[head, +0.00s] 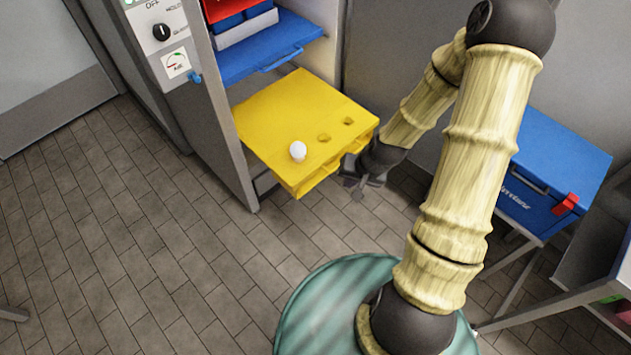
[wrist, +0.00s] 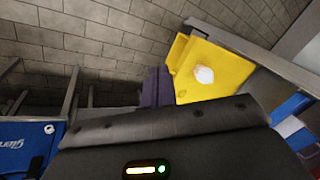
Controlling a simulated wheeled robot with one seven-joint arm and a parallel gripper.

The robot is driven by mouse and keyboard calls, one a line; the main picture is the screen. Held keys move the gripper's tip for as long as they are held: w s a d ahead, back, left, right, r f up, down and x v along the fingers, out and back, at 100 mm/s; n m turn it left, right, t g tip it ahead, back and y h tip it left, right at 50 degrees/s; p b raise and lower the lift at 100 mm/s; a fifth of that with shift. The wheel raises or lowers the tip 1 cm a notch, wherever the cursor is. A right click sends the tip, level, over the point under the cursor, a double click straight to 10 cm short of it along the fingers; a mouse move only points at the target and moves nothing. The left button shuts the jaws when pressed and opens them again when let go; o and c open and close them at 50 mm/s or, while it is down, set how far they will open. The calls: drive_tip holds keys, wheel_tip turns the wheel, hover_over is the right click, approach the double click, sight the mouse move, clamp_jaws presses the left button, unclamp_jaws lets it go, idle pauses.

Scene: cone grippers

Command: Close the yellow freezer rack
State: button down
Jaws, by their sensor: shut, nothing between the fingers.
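The yellow rack (head: 285,115) stands pulled out from the open grey freezer cabinet (head: 222,120). Its flat top has round holes, and a white rounded object (head: 298,151) sits at its near left part. My gripper (head: 357,184) is shut and empty, low beside the rack's front right corner. I cannot tell whether it touches the front face. In the wrist view the shut purple-grey fingers (wrist: 155,86) are just left of the yellow rack (wrist: 220,62), and the white object (wrist: 204,74) shows on it. My gripper's body hides the near part there.
A blue rack (head: 245,65) sticks out above the yellow one. A blue box (head: 555,170) with a red latch stands on a metal stand at the right. A control panel (head: 160,35) is at the left. The tiled floor (head: 130,240) left of the cabinet is clear.

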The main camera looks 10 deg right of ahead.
drive_tip(key=w+f+m+t+y+b, duration=0.2)
drive_tip(key=w+f+m+t+b, duration=0.2)
drive_tip(key=f, duration=0.9)
drive_tip(key=w+m+b, duration=0.1)
drive_tip(key=w+m, duration=0.2)
drive_tip(key=shift+a+t+y+b, duration=0.15)
drive_tip(key=shift+t+y+b, duration=0.25)
drive_tip(key=shift+f, duration=0.2)
approach(310, 176)
drive_tip(key=x, duration=0.5)
drive_tip(key=shift+w+a, duration=0.15)
drive_tip(key=shift+a, duration=0.2)
